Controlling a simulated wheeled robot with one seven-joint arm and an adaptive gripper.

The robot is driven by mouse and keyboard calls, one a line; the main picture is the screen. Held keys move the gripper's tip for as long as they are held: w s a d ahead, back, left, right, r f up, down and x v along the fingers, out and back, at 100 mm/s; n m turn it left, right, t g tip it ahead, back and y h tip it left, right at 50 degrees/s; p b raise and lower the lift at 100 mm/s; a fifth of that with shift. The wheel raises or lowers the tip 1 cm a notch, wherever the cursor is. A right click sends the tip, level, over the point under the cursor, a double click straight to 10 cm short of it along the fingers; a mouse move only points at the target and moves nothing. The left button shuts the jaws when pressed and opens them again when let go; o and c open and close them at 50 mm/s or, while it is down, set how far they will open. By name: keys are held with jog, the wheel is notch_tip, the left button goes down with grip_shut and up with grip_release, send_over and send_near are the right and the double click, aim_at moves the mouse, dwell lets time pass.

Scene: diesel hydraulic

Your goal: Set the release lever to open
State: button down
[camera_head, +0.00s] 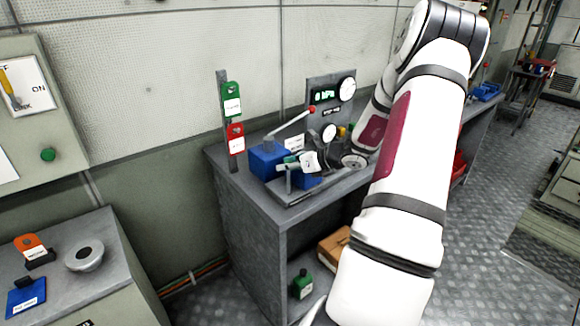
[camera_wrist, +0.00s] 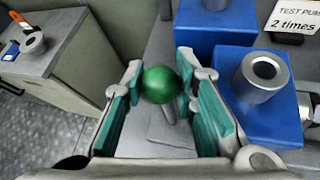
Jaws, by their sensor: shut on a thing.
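A green ball knob (camera_wrist: 161,85) on a short grey rod sits between the teal finger pads of my gripper (camera_wrist: 163,92) in the wrist view. It appears to be the release lever's knob. My gripper is shut on it, with one pad on each side. In the head view my gripper (camera_head: 290,170) is low at the front of the blue pump unit (camera_head: 266,160). There the knob is hidden or too small to make out, and the lever's exact angle cannot be told.
A long pump handle with a red tip (camera_head: 312,110) rises above the blue unit. A panel with a green display (camera_head: 324,96) and gauges stands behind it. Green (camera_head: 231,97) and red (camera_head: 236,138) tags hang on a post at the left. Blue blocks (camera_wrist: 262,95) flank my right finger.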

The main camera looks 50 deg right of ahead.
jog(key=shift+w+r, duration=0.1)
jog(key=c, duration=1.3)
grip_release()
jog(key=v, duration=1.2)
jog(key=shift+d, duration=0.1)
